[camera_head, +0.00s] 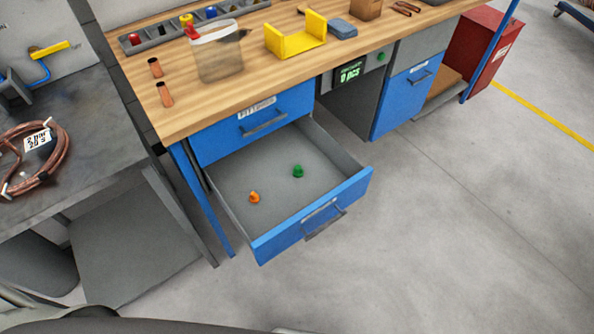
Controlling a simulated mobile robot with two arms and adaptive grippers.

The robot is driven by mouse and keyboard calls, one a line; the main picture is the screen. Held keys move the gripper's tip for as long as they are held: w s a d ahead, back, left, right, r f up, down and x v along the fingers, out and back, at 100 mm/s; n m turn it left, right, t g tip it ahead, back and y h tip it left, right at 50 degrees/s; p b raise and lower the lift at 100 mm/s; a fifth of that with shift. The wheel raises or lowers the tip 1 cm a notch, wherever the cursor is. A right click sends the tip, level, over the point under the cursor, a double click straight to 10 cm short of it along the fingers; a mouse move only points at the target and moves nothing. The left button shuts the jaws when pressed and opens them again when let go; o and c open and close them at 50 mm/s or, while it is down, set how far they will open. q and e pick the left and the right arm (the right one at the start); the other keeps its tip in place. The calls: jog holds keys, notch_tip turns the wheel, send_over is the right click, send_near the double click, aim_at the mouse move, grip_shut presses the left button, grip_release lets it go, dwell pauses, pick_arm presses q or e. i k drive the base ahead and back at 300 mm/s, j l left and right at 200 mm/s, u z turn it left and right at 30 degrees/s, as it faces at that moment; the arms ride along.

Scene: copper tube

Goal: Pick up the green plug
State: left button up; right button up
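The green plug (298,171) stands in the open lower drawer (240,190) of the workbench, near the middle of its grey floor. An orange plug (254,197) sits in the same drawer, to the left and nearer the front. The drawer is pulled well out and its blue front faces the lower right. Neither of my grippers shows in the head view, so their state cannot be seen.
The wooden workbench top (190,110) holds two copper pieces (165,94), a clear container (217,55) and a yellow holder (295,38). A closed blue drawer (255,125) is above the open one. A coiled copper tube (45,160) lies on the grey table at left. Floor at right is clear.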

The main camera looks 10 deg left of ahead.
aim_at(298, 172)
jog(key=j+z, duration=0.4)
jog(key=j, duration=0.25)
jog(key=j+z, duration=0.45)
jog(key=j, duration=0.25)
